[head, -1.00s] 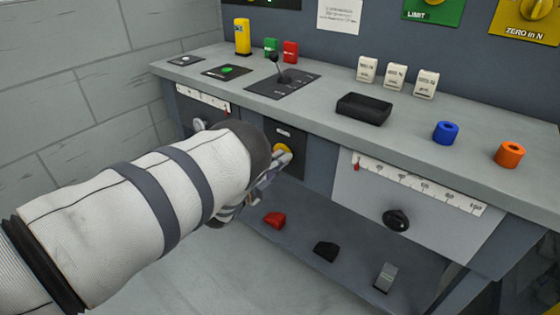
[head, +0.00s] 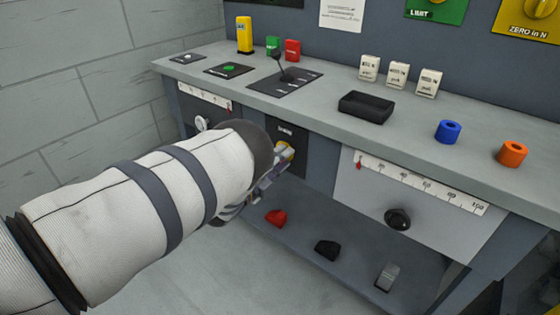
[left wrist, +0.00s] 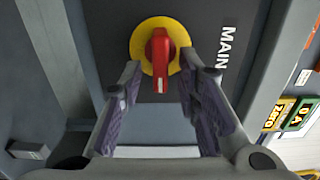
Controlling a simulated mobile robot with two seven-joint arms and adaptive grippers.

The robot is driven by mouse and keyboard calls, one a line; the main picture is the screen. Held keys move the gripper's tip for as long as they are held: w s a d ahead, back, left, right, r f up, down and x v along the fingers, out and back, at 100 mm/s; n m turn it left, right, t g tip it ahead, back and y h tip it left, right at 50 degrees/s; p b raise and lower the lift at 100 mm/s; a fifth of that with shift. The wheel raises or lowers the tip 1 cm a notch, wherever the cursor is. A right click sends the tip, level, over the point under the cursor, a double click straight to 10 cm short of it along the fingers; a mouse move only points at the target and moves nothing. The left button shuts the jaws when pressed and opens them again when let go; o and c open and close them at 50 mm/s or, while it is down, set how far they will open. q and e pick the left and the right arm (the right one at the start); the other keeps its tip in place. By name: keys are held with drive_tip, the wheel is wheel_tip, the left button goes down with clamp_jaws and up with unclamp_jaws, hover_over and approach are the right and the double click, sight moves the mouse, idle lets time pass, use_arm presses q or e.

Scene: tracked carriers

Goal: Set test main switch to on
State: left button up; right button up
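The test main switch is a red handle (left wrist: 160,55) on a round yellow plate (left wrist: 140,42), on a dark panel marked MAIN. In the left wrist view the handle points toward the bottom of the picture. In the head view only a bit of the yellow plate (head: 290,149) shows, under the bench top; the handle is hidden. My left gripper (left wrist: 168,82) is open, with its purple-padded fingers apart on either side of the handle's lower end. I cannot tell whether they touch it. In the head view this gripper (head: 277,166) is partly behind my forearm. My right gripper is not in view.
The bench top (head: 320,128) overhangs the switch panel. A scale panel with a black knob (head: 398,219) is to the right. Below, a shelf (head: 345,285) bears red, black and grey pieces. A black tray (head: 366,106) and blue and orange rings stand on top.

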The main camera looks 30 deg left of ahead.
use_arm(q)
drive_tip(key=s+a, duration=0.1)
drive_tip(key=s, duration=1.1)
drive_tip(key=shift+f, duration=0.1)
drive_tip(key=s+d+f+n+g+y+p, duration=0.2)
drive_tip(key=s+f+n+g, duration=0.45)
drive_tip(key=s, duration=0.35)
drive_tip(key=s+d+f+n+g+y+p, duration=0.1)
drive_tip(key=s+f+n+g+y+p, duration=0.1)
drive_tip(key=s+f+n+g, duration=0.6)
drive_tip(key=s+d+r+n+g+h, duration=0.1)
drive_tip(key=s+d+r+g, duration=0.1)
drive_tip(key=s, duration=0.6)
drive_tip(key=s+d+r+n+g+h+p, duration=0.1)
drive_tip(key=s+d+n+g, duration=0.1)
drive_tip(key=s+d, duration=0.3)
drive_tip(key=s+d+r+n+g, duration=0.2)
drive_tip(key=s+d, duration=0.1)
drive_tip(key=s, duration=0.7)
drive_tip(key=shift+s+d+r+h, duration=0.3)
drive_tip(key=shift+s+h, duration=0.05)
drive_tip(key=shift+h, duration=0.05)
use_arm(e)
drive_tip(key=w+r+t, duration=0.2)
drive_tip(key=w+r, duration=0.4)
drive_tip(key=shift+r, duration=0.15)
